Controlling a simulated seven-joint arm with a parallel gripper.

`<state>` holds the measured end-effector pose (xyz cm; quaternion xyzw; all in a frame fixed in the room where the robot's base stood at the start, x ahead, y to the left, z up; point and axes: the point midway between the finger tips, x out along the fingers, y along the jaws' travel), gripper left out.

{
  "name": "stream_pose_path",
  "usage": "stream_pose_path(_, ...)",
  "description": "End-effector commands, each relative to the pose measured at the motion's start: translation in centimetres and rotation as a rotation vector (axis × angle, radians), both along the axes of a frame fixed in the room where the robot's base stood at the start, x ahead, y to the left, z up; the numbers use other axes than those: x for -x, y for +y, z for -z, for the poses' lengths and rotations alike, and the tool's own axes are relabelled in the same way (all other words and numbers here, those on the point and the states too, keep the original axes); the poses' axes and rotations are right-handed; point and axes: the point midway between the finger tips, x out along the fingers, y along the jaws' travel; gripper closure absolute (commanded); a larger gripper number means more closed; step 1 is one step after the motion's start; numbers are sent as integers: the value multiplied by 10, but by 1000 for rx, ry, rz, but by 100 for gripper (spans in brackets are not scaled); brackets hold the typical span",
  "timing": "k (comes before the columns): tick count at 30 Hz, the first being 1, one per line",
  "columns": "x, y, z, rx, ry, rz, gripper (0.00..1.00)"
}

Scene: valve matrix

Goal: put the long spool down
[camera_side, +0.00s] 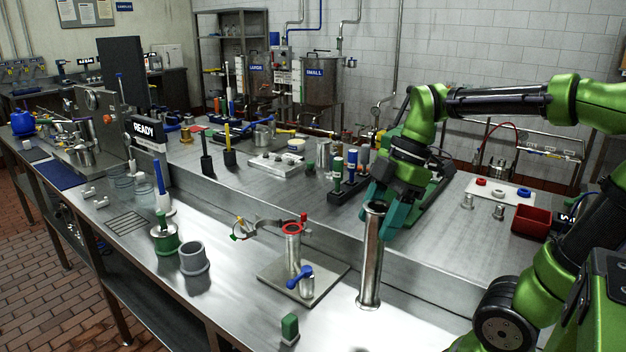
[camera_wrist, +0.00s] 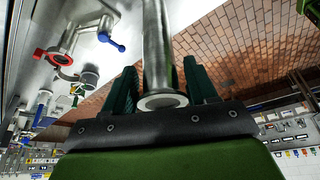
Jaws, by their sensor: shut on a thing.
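The long spool (camera_side: 371,260) is a shiny steel tube with a flange at each end. It stands upright, or nearly so, at the front right of the steel bench. My gripper (camera_side: 376,207) is shut on it near its top end. The spool's lower flange is at or just above the bench top; I cannot tell if it touches. In the wrist view the spool (camera_wrist: 156,45) runs between the teal fingers of my gripper (camera_wrist: 160,84), with its open end ring facing the camera.
Left of the spool, a short pipe with a red ring (camera_side: 292,230) and a blue-handled valve (camera_side: 300,277) stand on a base plate (camera_side: 270,280). A green block (camera_side: 289,328) and a grey cup (camera_side: 194,258) are on the front bench. The raised shelf edge (camera_side: 425,278) runs behind.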

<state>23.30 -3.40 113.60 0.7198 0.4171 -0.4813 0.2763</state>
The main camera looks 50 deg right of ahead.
Motion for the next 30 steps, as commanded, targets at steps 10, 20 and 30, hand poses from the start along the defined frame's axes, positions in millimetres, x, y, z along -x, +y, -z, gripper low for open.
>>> stream_pose_path(10, 5, 7, 9, 0, 0, -292, 100)
stream_pose_path(20, 5, 7, 49, 1, -2, -300, 100)
stream_pose_path(30, 5, 7, 83, 2, -3, -297, 100)
